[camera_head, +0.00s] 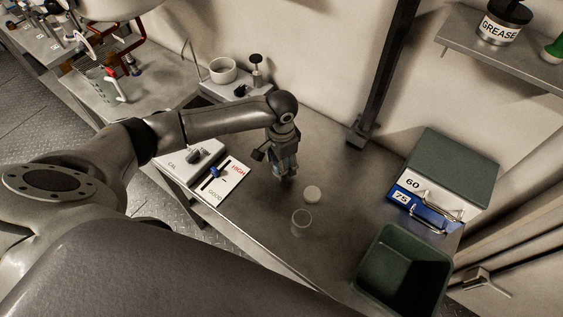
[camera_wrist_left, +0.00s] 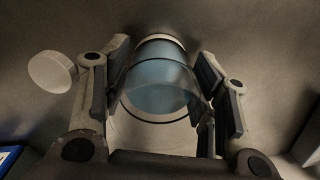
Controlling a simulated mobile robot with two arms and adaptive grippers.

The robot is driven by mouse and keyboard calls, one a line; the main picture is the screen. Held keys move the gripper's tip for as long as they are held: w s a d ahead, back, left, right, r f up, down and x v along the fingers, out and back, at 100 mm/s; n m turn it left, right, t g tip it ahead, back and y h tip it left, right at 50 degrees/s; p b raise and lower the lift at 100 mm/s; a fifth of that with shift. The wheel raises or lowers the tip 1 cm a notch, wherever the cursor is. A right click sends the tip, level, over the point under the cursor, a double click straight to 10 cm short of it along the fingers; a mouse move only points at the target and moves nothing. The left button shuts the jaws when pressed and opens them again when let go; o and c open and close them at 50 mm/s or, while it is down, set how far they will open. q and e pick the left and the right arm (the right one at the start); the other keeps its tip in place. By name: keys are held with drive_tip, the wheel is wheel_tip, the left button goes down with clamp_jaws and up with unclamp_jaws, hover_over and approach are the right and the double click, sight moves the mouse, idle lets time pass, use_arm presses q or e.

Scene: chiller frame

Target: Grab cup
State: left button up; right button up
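My left gripper (camera_head: 288,172) points down over the steel table, with something bluish between its fingers. In the left wrist view, a clear cup (camera_wrist_left: 158,88) with blue contents and a pale rim at its far end is between the two fingers of the gripper (camera_wrist_left: 163,75). The pads are close along both its sides; I cannot tell whether they press on it. In the head view, a clear cup (camera_head: 301,222) stands on the table nearer to me than the gripper. A white round disc (camera_head: 312,193) lies beside it; a pale disc (camera_wrist_left: 52,72) also shows in the wrist view.
A dark green bin (camera_head: 376,275) and a box marked 60 and 75 (camera_head: 455,172) stand at the right. A HIGH/GOOD gauge plate (camera_head: 222,181) and a CAL device (camera_head: 190,161) lie left of the gripper. A white bowl (camera_head: 222,71) is at the back. A post rises behind the table.

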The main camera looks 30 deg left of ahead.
use_arm(q)
drive_tip(key=c, duration=0.6)
drive_tip(key=shift+c, duration=0.2)
drive_tip(key=shift+r, duration=0.1)
